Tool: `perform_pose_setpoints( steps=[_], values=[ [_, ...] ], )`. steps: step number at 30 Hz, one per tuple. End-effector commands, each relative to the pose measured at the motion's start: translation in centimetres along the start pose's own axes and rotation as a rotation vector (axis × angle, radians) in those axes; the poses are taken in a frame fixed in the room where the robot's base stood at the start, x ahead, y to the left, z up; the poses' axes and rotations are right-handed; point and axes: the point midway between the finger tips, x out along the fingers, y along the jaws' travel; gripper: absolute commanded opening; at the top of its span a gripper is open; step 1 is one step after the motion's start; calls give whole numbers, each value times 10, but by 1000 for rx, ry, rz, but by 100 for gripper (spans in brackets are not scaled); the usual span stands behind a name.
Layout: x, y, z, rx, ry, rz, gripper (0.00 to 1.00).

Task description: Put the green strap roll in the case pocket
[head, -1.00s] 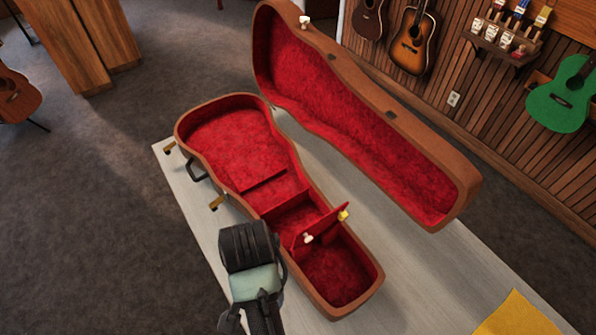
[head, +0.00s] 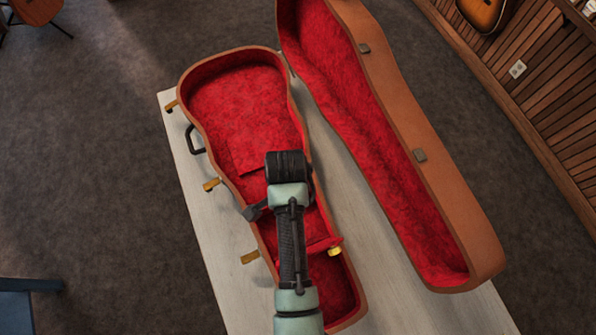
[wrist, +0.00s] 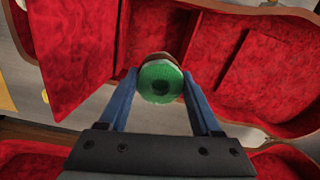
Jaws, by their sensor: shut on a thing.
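The green strap roll (wrist: 160,84) is between the two blue fingers of my gripper (wrist: 159,76) in the wrist view, its round green end with a dark centre facing the camera. My gripper is shut on it. In the head view my arm hides the roll and fingers. The open case (head: 240,105) has a red lining; its compartments lie beyond the roll in the wrist view. A raised red pocket flap (wrist: 72,58) stands to the left there. In the head view the pocket (head: 334,284) is at the case's narrow lower end, partly covered by my arm.
The case lies on a pale table (head: 195,225). Its open lid (head: 425,185) stands along the right side. Brass latches (head: 211,185) and a black handle (head: 193,140) stick out on the left. A blue piece of furniture (head: 25,300) stands at the lower left.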

Motion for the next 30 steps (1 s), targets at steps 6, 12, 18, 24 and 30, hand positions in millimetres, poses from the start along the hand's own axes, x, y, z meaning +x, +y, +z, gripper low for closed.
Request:
perform_pose_setpoints(
  steps=[6,12,18,24,30],
  values=[
    [22,2,1,-1,1,-2,5],
    [30,2,1,0,1,-2,5],
    [45,2,1,0,1,-2,5],
    [60,2,1,0,1,-2,5],
    [76,2,1,0,1,-2,5]
  ],
)
